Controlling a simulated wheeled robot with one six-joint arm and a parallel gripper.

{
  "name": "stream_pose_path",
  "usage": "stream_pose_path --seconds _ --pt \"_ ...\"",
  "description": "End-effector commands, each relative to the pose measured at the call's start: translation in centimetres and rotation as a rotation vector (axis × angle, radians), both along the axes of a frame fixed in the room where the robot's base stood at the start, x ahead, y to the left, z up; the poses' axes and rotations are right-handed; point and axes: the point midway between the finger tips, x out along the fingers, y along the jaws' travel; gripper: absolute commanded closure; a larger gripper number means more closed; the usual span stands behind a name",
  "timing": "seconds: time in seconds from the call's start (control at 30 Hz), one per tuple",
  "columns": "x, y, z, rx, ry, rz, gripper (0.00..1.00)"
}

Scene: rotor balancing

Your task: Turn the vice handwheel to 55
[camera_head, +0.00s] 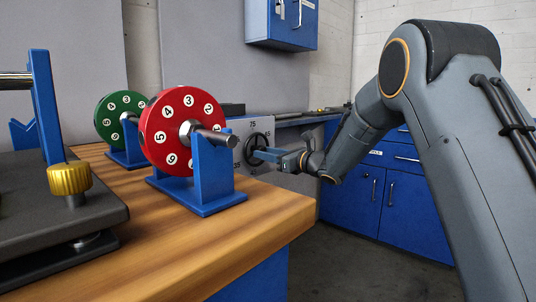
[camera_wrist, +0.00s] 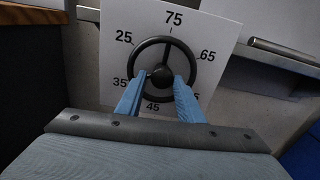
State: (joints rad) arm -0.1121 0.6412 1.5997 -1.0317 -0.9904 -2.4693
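The black vice handwheel (camera_wrist: 168,41) is in front of a white dial plate (camera_wrist: 117,18) in the wrist view. The plate reads 75 at the top, 65 at right, 25 and 35 at left and 45 at the bottom; a label at lower right is partly hidden by a finger. One spoke runs from the hub (camera_wrist: 162,76) up towards 75. My gripper (camera_wrist: 160,77) has its two blue fingers apart, one on each side of the hub, over the lower wheel. I cannot tell whether they touch it. In the head view the handwheel (camera_head: 257,142) is beside my gripper (camera_head: 262,155).
A wooden bench (camera_head: 270,208) at left carries a red numbered rotor (camera_head: 171,114) on a blue stand (camera_head: 211,178), a green rotor (camera_head: 107,125) behind it, and a dark machine with a brass knob (camera_head: 69,178). Blue cabinets (camera_head: 385,195) stand behind my arm.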

Motion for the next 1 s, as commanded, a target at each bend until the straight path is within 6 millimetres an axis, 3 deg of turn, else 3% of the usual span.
stream_pose_path --seconds 0.07,0.43,0.8,1.0 --pt "0.0 0.0 0.0 0.001 0.001 -0.001 0.54" --pt "-0.1 -0.7 0.2 0.002 -0.001 -0.006 0.54" --pt "-3.7 -4.9 0.3 0.002 -0.001 -0.004 0.54" --pt "-4.7 -6.1 0.2 0.002 -0.001 -0.003 0.54"
